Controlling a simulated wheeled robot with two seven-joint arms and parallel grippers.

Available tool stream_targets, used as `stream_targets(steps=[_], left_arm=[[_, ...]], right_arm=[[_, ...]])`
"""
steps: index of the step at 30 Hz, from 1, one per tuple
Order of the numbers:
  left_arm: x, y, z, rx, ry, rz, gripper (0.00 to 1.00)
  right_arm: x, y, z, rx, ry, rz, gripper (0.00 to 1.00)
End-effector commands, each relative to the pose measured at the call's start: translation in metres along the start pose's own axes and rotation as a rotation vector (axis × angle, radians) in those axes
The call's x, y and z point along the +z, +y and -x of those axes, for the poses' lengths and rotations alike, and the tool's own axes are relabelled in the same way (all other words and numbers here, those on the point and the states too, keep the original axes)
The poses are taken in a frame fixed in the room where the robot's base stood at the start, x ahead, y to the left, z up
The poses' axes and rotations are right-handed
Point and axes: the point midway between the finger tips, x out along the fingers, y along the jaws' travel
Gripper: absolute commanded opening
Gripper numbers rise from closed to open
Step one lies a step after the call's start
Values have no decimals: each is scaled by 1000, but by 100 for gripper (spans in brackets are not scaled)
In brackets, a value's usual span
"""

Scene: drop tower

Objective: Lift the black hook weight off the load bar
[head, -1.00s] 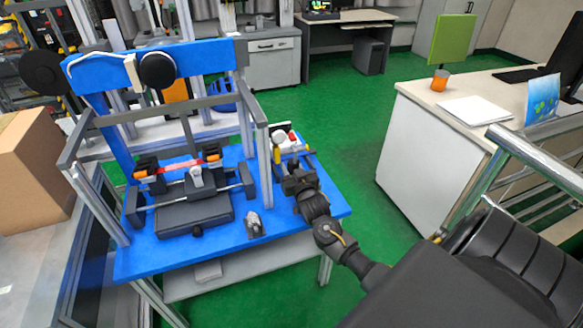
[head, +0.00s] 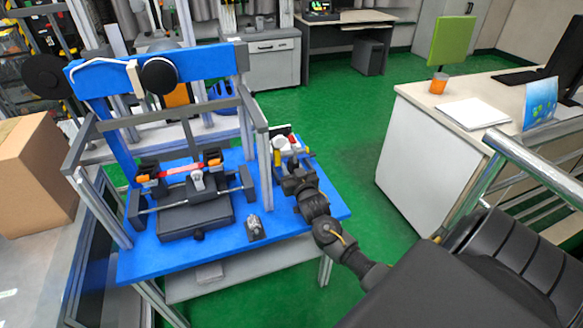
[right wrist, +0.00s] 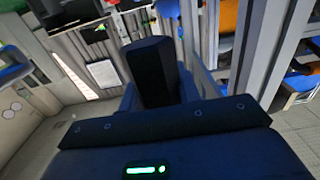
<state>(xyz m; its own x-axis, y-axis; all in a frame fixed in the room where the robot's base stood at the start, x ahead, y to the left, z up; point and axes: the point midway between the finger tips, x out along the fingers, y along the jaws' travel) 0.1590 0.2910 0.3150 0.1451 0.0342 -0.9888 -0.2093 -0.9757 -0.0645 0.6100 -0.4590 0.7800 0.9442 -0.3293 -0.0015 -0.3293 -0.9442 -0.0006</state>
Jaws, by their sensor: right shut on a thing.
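My right gripper (head: 289,166) is at the right end of the blue bench, beside a small group of white, red and yellow parts (head: 283,145). In the right wrist view a dark block-like thing, which I take for the black hook weight (right wrist: 153,72), stands up between the jaws, and the gripper is shut on it. The weight cannot be made out in the head view, where my gripper and wrist cover that spot. I cannot clearly make out the load bar or whether the weight touches it. My left gripper is not in view.
The blue bench (head: 285,222) carries a grey-framed tower with a black base block (head: 195,215) left of my gripper. A small grey part (head: 254,228) lies on the bench's front. A white desk (head: 430,155) stands at the right, with open green floor between.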

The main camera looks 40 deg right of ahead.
Motion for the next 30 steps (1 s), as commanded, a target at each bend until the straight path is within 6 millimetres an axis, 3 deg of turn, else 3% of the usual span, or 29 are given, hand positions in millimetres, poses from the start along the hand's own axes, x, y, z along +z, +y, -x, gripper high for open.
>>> stream_targets(steps=[4, 17, 30], left_arm=[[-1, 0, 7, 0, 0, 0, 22], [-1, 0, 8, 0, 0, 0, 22], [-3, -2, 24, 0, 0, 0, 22]], right_arm=[[-10, 0, -1, 0, 8, -1, 0], [-10, 0, 0, 0, 7, -1, 0], [-12, 0, 22, 1, 7, -2, 0]])
